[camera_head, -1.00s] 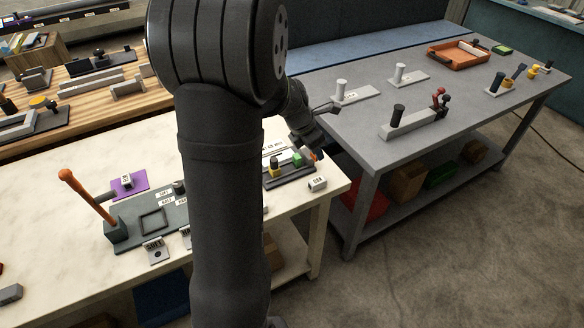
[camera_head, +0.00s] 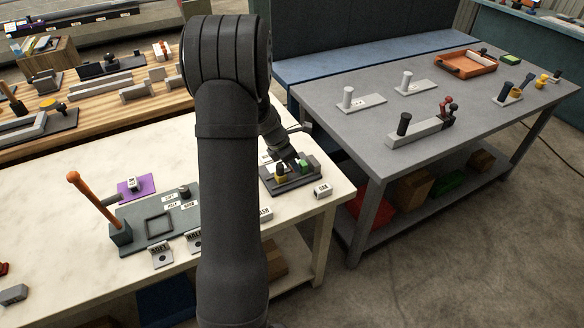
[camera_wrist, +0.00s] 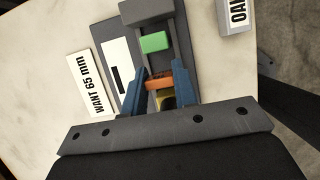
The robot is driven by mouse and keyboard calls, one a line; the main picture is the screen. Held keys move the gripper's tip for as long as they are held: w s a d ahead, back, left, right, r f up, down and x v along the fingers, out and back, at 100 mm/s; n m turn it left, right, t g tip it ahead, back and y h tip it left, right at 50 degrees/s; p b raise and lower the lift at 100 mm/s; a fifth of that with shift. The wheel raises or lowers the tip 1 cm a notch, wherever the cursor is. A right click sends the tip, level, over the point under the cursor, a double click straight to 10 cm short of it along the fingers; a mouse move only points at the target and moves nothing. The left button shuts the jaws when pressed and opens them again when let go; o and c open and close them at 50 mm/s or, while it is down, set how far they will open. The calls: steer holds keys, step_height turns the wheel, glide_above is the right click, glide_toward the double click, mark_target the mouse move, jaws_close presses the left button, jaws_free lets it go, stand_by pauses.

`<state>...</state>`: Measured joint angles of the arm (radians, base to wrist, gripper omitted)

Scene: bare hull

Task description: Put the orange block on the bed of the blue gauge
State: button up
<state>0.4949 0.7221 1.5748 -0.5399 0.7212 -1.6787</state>
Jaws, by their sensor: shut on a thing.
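The orange block (camera_wrist: 159,82) is between the two blue fingers of my gripper (camera_wrist: 158,88) in the wrist view. My gripper is shut on it, over a dark gauge-like fixture (camera_wrist: 186,50); I cannot tell whether the block touches the bed. A green block (camera_wrist: 155,42) is just beyond it on the fixture. A yellow part (camera_wrist: 167,102) shows between the fingers on the near side. In the head view the fixture (camera_head: 304,180) is at the right end of the pale table; my arm hides part of it and the orange block is not clear. The fixture looks dark grey rather than clearly blue.
A "WANT 65 mm" card (camera_wrist: 88,84) lies beside the fixture. A small labelled block (camera_head: 323,191) stands at its right, near the table edge. A grey table (camera_head: 350,130) with other fixtures is to the right. A dark board with an orange-handled tool (camera_head: 95,200) is at left.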

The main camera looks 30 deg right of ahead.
steer(key=shift+f, duration=1.25)
steer(key=shift+f, duration=0.1)
steer(key=o, duration=1)
steer(key=v, duration=1.2)
